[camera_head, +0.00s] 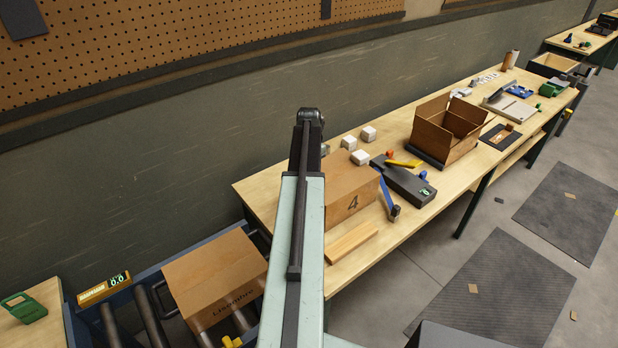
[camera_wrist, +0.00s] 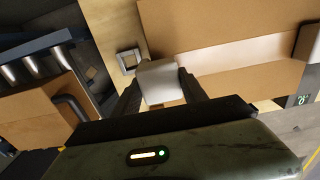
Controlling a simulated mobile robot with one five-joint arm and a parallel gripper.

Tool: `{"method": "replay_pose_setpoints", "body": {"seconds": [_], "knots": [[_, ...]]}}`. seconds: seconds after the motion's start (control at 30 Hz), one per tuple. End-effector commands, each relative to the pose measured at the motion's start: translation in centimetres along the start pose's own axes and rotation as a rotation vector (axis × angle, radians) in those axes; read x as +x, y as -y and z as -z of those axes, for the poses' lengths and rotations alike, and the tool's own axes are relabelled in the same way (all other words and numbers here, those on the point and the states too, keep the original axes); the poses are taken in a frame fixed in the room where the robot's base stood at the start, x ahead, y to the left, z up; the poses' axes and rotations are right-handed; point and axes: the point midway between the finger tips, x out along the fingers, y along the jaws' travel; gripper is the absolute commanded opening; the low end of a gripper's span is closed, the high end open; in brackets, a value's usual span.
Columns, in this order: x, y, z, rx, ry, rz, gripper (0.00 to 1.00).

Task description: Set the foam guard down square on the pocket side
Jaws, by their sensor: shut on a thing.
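In the wrist view my gripper (camera_wrist: 159,76) is shut on a white block, which I take for the foam guard (camera_wrist: 161,86), with one dark finger on each side. The guard is beside the near left end of a brown carton (camera_wrist: 215,20) with a pale band along its middle. I cannot tell whether guard and carton touch. In the head view a carton marked 4 (camera_head: 352,203) stands on the bench, partly behind my arm. My arm hides the gripper and the held guard there. I cannot make out which side is the pocket side.
Several white blocks (camera_head: 368,134) lie on the bench (camera_head: 400,232) behind the carton. A dark scale-like unit (camera_head: 408,183), a blue-handled tool (camera_head: 388,199) and wooden strips (camera_head: 351,243) are near it. An open box (camera_head: 431,138) stands farther along. Another carton (camera_head: 214,276) sits on rollers at left.

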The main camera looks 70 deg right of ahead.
Motion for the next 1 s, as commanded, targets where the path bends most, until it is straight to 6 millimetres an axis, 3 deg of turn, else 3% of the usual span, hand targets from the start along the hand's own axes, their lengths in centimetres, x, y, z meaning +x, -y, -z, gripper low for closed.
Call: {"method": "replay_pose_setpoints", "body": {"seconds": [0.83, 0.87, 0.93, 1.0], "knots": [[2.3, 0.0, 0.0, 0.000, 0.000, 0.000, 0.12], [2.2, 0.0, 0.0, 0.000, 0.000, 0.000, 0.55], [2.1, 0.0, 0.0, 0.000, 0.000, 0.000, 0.75], [2.1, 0.0, 0.0, 0.000, 0.000, 0.000, 0.75]]}}
